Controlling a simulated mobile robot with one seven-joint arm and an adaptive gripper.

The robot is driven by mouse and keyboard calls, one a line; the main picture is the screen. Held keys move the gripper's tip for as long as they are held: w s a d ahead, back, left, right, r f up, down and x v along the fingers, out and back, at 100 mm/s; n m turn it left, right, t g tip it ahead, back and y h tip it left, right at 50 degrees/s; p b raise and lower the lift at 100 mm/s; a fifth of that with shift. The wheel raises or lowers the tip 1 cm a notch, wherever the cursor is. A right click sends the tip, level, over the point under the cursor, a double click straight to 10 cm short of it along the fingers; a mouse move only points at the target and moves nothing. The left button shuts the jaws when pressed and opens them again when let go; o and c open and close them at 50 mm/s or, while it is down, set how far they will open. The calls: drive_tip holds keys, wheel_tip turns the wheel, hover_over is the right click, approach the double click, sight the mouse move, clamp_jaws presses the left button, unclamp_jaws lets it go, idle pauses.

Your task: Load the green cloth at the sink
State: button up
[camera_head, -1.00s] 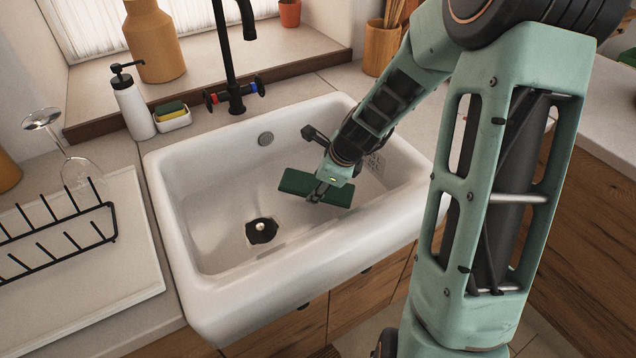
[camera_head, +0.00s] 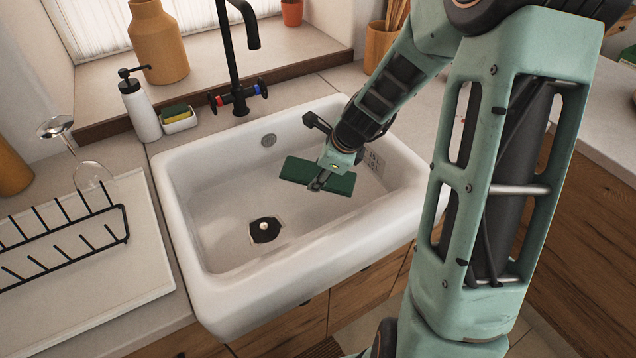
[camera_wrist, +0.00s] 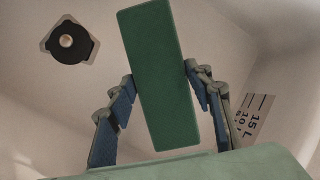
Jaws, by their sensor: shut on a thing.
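The green cloth (camera_head: 300,171) is a flat, stiff-looking dark green rectangle. My gripper (camera_head: 319,183) is shut on it and holds it over the white sink (camera_head: 222,272), in the right half of the basin. In the wrist view the cloth (camera_wrist: 158,75) runs lengthwise between the two fingers of my gripper (camera_wrist: 160,90), tilted slightly. The gap between cloth and basin floor is hard to judge. The black drain (camera_head: 264,230) lies left of the cloth; the drain also shows at the upper left in the wrist view (camera_wrist: 70,42).
A black tap (camera_head: 233,60) rises behind the sink. A soap dispenser (camera_head: 140,108) and a sponge holder (camera_head: 179,122) stand at the back left. Level markings (camera_wrist: 252,118) show on the basin wall.

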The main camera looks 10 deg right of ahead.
drive_tip(key=shift+r+p, duration=3)
drive_tip(key=shift+r, duration=0.75)
wheel_tip(320, 180, up, 4)
drive_tip(key=p, duration=0.3)
